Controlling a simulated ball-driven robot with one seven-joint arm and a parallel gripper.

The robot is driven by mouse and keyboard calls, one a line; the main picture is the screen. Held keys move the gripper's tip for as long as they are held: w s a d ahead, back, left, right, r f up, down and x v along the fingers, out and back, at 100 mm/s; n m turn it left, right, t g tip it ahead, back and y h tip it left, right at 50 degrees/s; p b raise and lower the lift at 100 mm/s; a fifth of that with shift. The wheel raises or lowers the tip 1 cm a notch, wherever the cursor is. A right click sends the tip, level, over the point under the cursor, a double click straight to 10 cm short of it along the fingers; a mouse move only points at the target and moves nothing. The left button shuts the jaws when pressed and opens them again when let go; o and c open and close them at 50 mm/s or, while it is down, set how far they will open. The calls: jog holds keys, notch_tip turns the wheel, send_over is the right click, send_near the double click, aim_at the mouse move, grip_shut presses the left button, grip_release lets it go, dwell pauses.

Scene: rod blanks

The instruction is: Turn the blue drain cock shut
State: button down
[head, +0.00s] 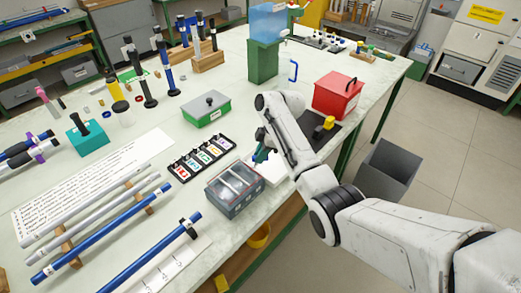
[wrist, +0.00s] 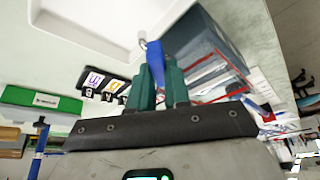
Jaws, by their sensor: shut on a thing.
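My gripper (head: 260,155) is above the white tray (head: 270,168), behind the clear-lidded grey box. In the wrist view its green fingers (wrist: 159,75) are shut on a slim blue piece (wrist: 155,60) with a pale rounded tip. The frames do not show what this piece is. A tank of blue liquid (head: 268,22) stands on a green block (head: 263,62) at the back of the bench. A bent blue piece (head: 293,70) is beside the block, well apart from my gripper. I cannot make out for sure which part is the blue drain cock.
The grey box (head: 235,189) is close to my gripper; a black label rack (head: 202,158) lies left of it. A red box (head: 338,95) stands right of my arm, with a grey bin (head: 387,170) on the floor. Blue and grey rods lie front left.

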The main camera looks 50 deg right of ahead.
jog(key=m+p, duration=0.1)
jog(key=m, duration=0.1)
jog(key=m+t+h+p, duration=0.1)
jog(key=m+p, duration=0.1)
jog(key=m, duration=0.1)
jog(key=shift+s+a+r+m+h, duration=0.1)
jog(key=shift+s+a+m+h, duration=0.1)
jog(key=shift+a+m+h, duration=0.1)
jog(key=shift+a+m+t+h, duration=0.15)
jog(key=shift+m+h, duration=0.3)
jog(key=shift+m, duration=0.65)
jog(key=shift+a+m+t+h, duration=0.1)
jog(key=shift+m+t+h, duration=0.25)
jog(key=shift+m, duration=0.75)
jog(key=c, duration=1.1)
grip_release()
jog(key=b+v, duration=0.1)
jog(key=v, duration=0.9)
jog(key=shift+a+r, duration=0.1)
jog(key=shift+r, duration=0.25)
